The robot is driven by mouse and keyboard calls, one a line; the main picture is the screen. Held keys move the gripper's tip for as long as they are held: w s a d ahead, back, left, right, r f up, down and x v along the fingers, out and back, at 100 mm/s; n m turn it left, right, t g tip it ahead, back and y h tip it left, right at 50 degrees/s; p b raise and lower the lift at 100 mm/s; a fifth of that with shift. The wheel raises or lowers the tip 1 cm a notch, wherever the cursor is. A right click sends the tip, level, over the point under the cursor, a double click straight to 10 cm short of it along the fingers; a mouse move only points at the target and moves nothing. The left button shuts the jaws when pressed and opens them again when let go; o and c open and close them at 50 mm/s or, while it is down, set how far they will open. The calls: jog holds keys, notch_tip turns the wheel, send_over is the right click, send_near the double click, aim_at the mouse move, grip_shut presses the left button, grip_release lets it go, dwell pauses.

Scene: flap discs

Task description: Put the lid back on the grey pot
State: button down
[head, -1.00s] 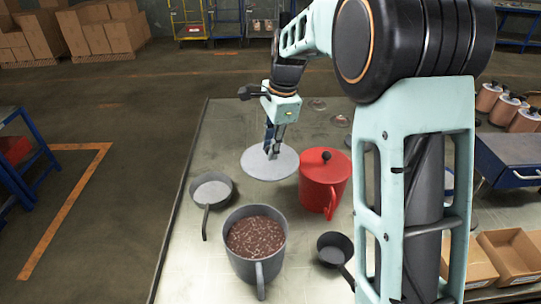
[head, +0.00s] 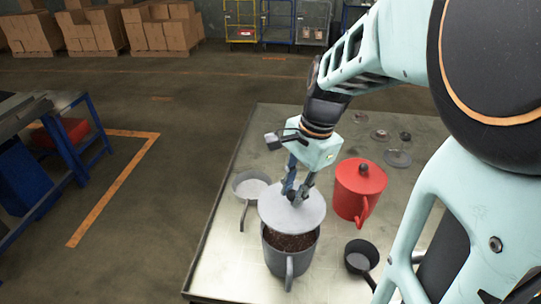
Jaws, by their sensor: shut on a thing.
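The grey pot (head: 290,262) stands on the table, filled with a brown, grainy content, its handle toward the front. The grey lid (head: 290,212) is a flat round disc held in my gripper (head: 297,197), which is shut on its top. The lid hangs over the back part of the pot's opening, and the brown content shows in front of it. The lid looks raised above the rim and is not seated; the exact gap is hard to tell. The lid's knob is hidden between the fingers.
A red pot (head: 358,190) with its lid on stands close to the right. A small grey pan (head: 250,187) is behind left, and a dark pan (head: 360,256) is front right. Glass lids (head: 397,158) lie at the back of the table (head: 225,240).

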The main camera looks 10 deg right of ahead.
aim_at(293, 212)
jog(key=shift+s+a+f, duration=0.1)
jog(key=shift+s+f, duration=0.05)
jog(key=shift+s, duration=0.05)
notch_tip(293, 212, down, 5)
jog(key=b, duration=0.4)
jog(key=shift+f+b, duration=0.6)
jog(key=shift+f, duration=0.15)
dwell(2.1)
jog(key=c, duration=1.2)
grip_release()
jog(key=shift+o, duration=0.2)
